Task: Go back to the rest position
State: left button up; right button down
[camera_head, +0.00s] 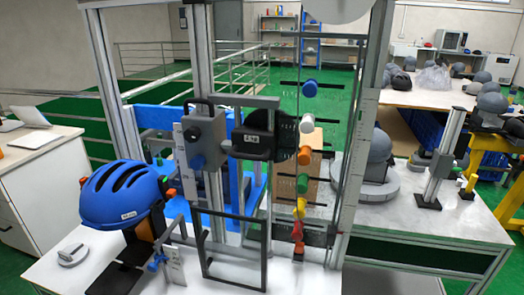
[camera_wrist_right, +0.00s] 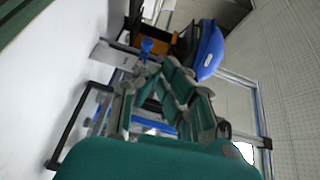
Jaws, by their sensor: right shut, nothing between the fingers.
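My right gripper (camera_wrist_right: 166,68) shows in the right wrist view, with its green and grey fingers shut and nothing between them. It points toward a blue helmet (camera_wrist_right: 210,50), which sits apart from it, beyond the fingertips. In the head view neither gripper can be made out. There the blue helmet (camera_head: 122,194) sits on a dark stand at the left front of the drop tower (camera_head: 198,60). My left gripper is in neither view.
The tower's dark rectangular frame (camera_head: 236,284) stands on the white table at front centre. A grey box with a knob (camera_head: 203,137) and a column of coloured knobs (camera_head: 304,156) are on the tower. A grey round disc (camera_head: 72,255) lies at left.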

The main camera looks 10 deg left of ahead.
jog(key=s+d+f+n+g+h, duration=0.2)
jog(key=d+f+n, duration=0.1)
jog(key=d, duration=0.5)
jog(key=s+d+f+n+g+h, duration=0.1)
jog(key=s+d+f+n+h, duration=0.1)
jog(key=d, duration=0.6)
jog(key=s+d+f+n+g+h, duration=0.2)
jog(key=s+d+f+n+h, duration=0.1)
jog(key=d, duration=0.4)
jog(key=s+d+n+g+h, duration=0.1)
jog(key=s+d+g+h, duration=0.3)
jog(key=d, duration=0.6)
jog(key=s+d+t+h, duration=0.1)
jog(key=s+d+h, duration=0.1)
jog(key=s+d, duration=0.5)
notch_tip(320, 180, down, 25)
jog(key=d+g, duration=0.1)
jog(key=d, duration=0.1)
jog(key=s+d+f+g, duration=0.1)
jog(key=s+d+f, duration=0.2)
jog(key=s+f, duration=1.3)
jog(key=shift+f+n, duration=0.3)
jog(key=shift+n, duration=0.1)
